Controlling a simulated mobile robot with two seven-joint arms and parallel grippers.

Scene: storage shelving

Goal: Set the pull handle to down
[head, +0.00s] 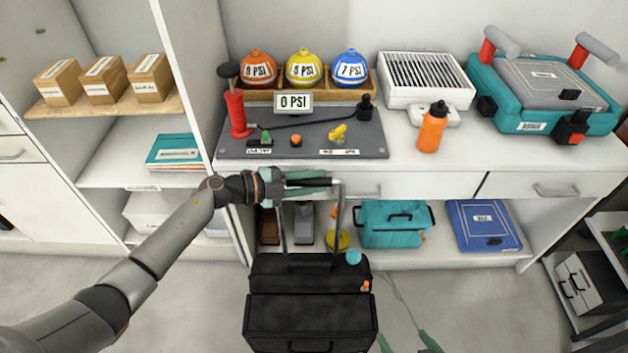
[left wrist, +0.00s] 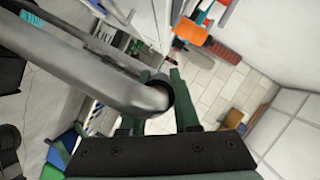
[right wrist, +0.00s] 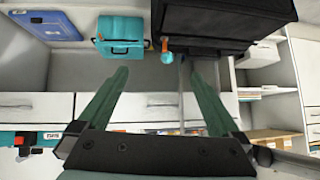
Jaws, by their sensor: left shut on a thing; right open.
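The pull handle (head: 338,212) is a grey frame of two rods and a dark crossbar. It stands extended well above the black tool case (head: 310,318) on the floor. My left gripper (head: 318,184) is shut on the crossbar at the top. In the left wrist view the handle's grey tube (left wrist: 95,72) runs up to my fingers (left wrist: 180,105). My right gripper (head: 407,341) is open and empty, to the right of the case. The right wrist view shows its spread fingers (right wrist: 158,90), with the case (right wrist: 222,25) and a handle rod (right wrist: 183,85) beyond.
The workbench (head: 450,155) with a pump panel (head: 360,145), PSI balls and an orange bottle (head: 432,128) stands behind the handle. Its lower shelf holds a teal bag (head: 385,232) and a blue case (head: 484,225). Floor is clear on both sides of the black case.

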